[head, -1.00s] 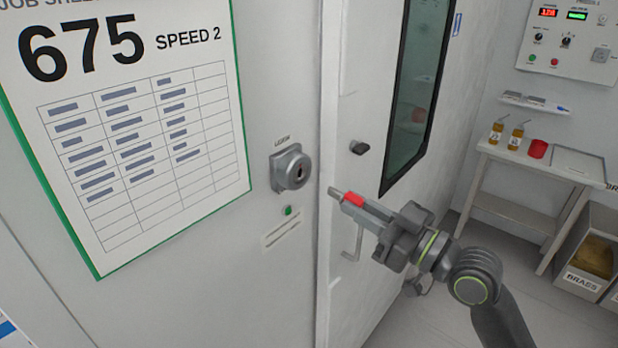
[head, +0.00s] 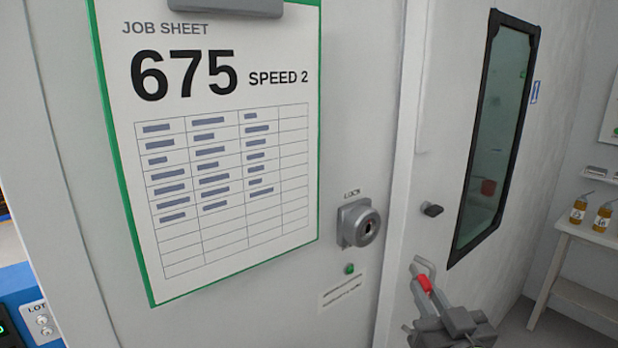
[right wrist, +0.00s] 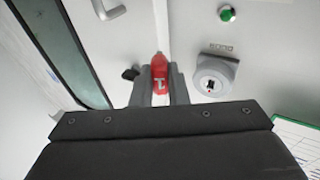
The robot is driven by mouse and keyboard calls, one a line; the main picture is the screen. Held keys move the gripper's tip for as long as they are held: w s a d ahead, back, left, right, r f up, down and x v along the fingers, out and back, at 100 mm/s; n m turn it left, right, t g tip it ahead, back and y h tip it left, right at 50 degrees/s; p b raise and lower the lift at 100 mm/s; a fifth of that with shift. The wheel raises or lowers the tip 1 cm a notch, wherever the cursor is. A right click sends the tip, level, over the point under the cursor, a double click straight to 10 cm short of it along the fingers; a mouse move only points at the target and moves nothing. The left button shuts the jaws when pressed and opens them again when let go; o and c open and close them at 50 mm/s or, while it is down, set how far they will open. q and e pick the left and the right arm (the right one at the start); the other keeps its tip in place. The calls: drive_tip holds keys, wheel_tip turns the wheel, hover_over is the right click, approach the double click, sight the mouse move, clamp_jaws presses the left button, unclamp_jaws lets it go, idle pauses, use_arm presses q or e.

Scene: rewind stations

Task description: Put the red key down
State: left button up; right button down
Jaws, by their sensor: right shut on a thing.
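The red key (head: 425,283) is held between the fingers of my right gripper (head: 422,278), low on the right in the head view. In the right wrist view the red key (right wrist: 160,72) sits between the two fingers of my right gripper (right wrist: 160,82), which is shut on it. The grey round lock (head: 359,224) is on the white panel, up and left of the gripper, with a dark keyhole. The lock also shows in the right wrist view (right wrist: 214,76), apart from the key. My left gripper is not in view.
A green button (head: 349,269) sits below the lock. A job sheet (head: 215,150) reading 675, SPEED 2 hangs to the left. A door with a dark-framed window (head: 497,135) and a black knob (head: 432,210) is to the right. A white side table (head: 590,234) with bottles stands at far right.

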drive_tip(key=shift+d+f+m+h+b, duration=0.35)
drive_tip(key=shift+f+m+h, duration=0.45)
drive_tip(key=shift+h, duration=0.6)
drive_tip(key=s+a+f+n+g+y, duration=0.3)
drive_tip(key=a+f+n+g+y, duration=0.2)
drive_tip(key=a+n+g+y, duration=0.2)
drive_tip(key=s+a+f+n+g+y, duration=0.4)
drive_tip(key=a+n+g+y, duration=0.3)
drive_tip(key=n+g+y, duration=0.3)
drive_tip(key=shift+a+f+g+y, duration=0.35)
drive_tip(key=shift+f+g+y, duration=0.15)
drive_tip(key=shift+y, duration=0.8)
